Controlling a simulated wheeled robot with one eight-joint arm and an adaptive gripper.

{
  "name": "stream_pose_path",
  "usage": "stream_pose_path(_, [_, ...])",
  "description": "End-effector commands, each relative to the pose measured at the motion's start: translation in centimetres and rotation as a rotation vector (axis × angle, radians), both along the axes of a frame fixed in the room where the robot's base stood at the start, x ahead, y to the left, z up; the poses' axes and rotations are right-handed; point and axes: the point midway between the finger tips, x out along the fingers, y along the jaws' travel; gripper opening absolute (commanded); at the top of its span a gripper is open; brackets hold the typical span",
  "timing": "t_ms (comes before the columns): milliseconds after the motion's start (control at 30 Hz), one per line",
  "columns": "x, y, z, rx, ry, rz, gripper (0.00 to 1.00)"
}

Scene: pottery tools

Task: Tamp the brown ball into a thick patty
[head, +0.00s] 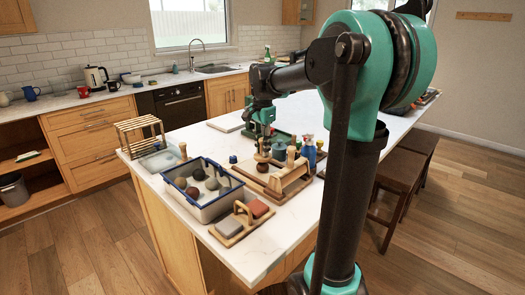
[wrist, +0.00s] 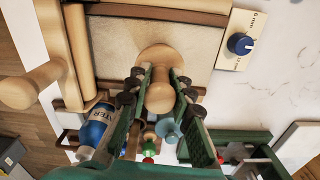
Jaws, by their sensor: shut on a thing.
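My gripper (head: 264,140) is shut on a wooden tamper. In the wrist view my gripper (wrist: 158,92) has its two fingers on either side of the tamper's knobbed handle (wrist: 159,98). The tamper's round base (wrist: 157,54) is over a canvas-covered board (wrist: 115,42). In the head view the tamper (head: 262,158) is upright over the board. What lies directly under its base is hidden. A dark brown ball (head: 192,191) lies in the blue-rimmed bin (head: 236,192) among other balls. I cannot tell whether another brown ball is under the tamper.
A wooden rolling pin (wrist: 35,86) is at the board's side. A blue-labelled water bottle (wrist: 96,128) stands close to my gripper. A card with a blue knob (wrist: 240,43) lies beside the board. A wooden rack (head: 140,131) is at the counter's far left. Bare white counter shows at its front.

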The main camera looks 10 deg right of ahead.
Motion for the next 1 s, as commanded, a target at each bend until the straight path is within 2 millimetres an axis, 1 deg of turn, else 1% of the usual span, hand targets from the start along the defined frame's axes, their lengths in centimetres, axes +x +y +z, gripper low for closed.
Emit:
stream_pose_path(467, [0.0,0.0,0.0,0.000,0.000,0.000,0.00])
stream_pose_path(1000, [0.0,0.0,-1.2,0.000,0.000,0.000,0.00])
